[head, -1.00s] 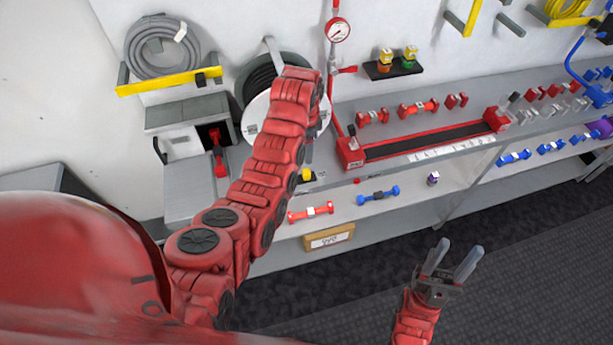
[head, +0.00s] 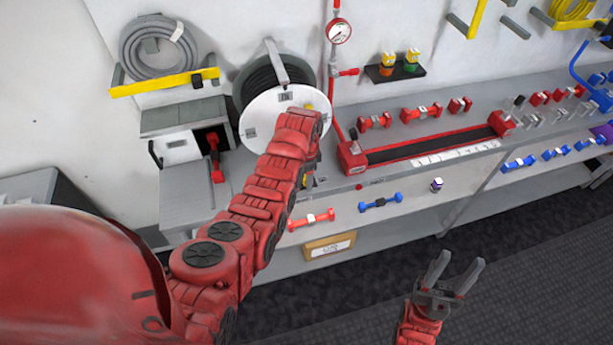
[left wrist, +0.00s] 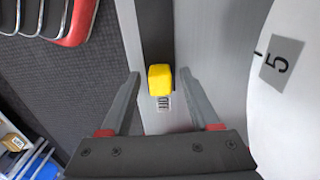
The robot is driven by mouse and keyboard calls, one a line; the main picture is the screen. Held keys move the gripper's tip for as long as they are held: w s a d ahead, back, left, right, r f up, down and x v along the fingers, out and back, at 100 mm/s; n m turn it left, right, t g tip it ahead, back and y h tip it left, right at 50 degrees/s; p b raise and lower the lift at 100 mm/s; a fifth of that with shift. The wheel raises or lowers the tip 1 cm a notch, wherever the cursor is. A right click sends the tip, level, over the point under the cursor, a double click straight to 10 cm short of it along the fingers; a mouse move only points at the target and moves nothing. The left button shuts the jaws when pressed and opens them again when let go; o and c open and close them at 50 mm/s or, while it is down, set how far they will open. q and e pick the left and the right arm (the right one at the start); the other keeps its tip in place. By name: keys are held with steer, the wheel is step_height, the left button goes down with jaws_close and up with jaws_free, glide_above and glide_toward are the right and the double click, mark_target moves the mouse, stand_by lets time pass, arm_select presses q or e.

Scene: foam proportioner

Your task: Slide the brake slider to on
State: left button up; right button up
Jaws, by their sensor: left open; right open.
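The brake slider's yellow knob (left wrist: 160,80) sits on a dark track (left wrist: 157,30) along a grey surface in the left wrist view. A small lettered label (left wrist: 163,103), hard to read, lies just below the knob. My left gripper (left wrist: 159,74) is open, with one finger to each side of the knob and a gap on both sides. I cannot tell its exact height above the knob. In the head view my left arm hides most of that gripper and the slider. My right gripper (head: 459,262) is open and empty over the dark floor.
The hose reel's white disc (head: 262,132) stands close beside the slider; it also fills the right of the left wrist view (left wrist: 293,110). A red-ended channel (head: 430,147) and small red fittings (head: 375,121) lie on the bench to the right. The floor in front is clear.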

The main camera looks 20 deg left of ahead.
arm_select(q)
jaws_close()
steer(key=shift+w, duration=0.1)
stand_by(1.2)
